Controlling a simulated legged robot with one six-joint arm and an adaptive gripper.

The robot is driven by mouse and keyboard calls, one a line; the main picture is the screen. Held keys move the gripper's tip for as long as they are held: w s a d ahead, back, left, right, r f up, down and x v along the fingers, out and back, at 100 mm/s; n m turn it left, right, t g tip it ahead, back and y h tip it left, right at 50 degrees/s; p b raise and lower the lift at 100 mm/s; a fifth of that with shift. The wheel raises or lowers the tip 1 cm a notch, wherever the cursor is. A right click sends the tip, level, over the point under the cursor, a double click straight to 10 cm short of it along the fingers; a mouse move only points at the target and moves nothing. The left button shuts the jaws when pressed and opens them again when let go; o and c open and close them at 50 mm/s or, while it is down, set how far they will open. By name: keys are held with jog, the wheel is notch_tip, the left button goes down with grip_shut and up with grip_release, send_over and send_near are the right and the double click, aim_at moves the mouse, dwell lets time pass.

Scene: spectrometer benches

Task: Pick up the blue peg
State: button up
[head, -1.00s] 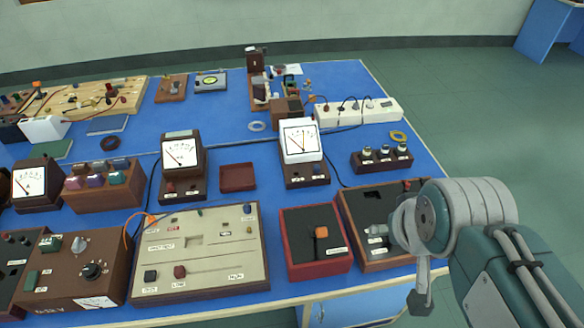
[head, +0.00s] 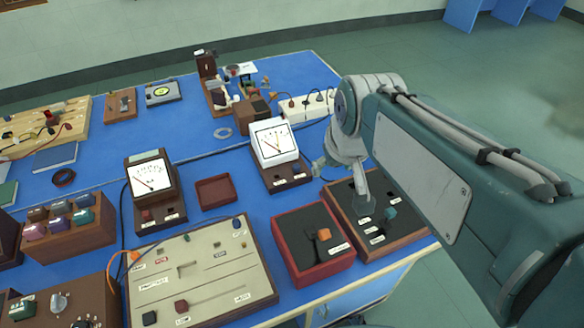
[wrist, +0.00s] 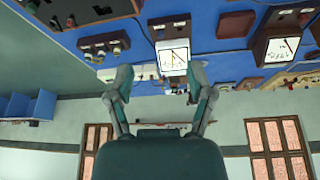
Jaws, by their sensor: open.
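A small blue peg (head: 237,223) stands at the far right corner of the beige panel (head: 205,262), in the head view. I cannot make it out in the wrist view. My gripper (head: 343,187) hangs over the dark wooden tray at the right, to the right of the peg and well apart from it. In the wrist view my gripper (wrist: 159,72) has its two fingers spread with nothing between them.
The wooden tray (head: 408,246) holds a teal piece (head: 390,213). A red box (head: 288,267) with an orange piece (head: 324,234) lies between the tray and the panel. White-faced meters (head: 274,142) (head: 150,178) stand behind. Blue table shows between items.

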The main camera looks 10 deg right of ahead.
jog(key=w+a+f+g, duration=0.1)
jog(key=w+f, duration=0.2)
jog(key=w, duration=0.9)
jog(key=n+g, duration=0.2)
send_over(296, 166)
notch_tip(296, 166, down, 18)
jog(key=shift+s+a+f, duration=0.1)
jog(key=shift+s+f, duration=0.05)
notch_tip(296, 166, down, 5)
jog(key=shift+f, duration=0.15)
grip_shut()
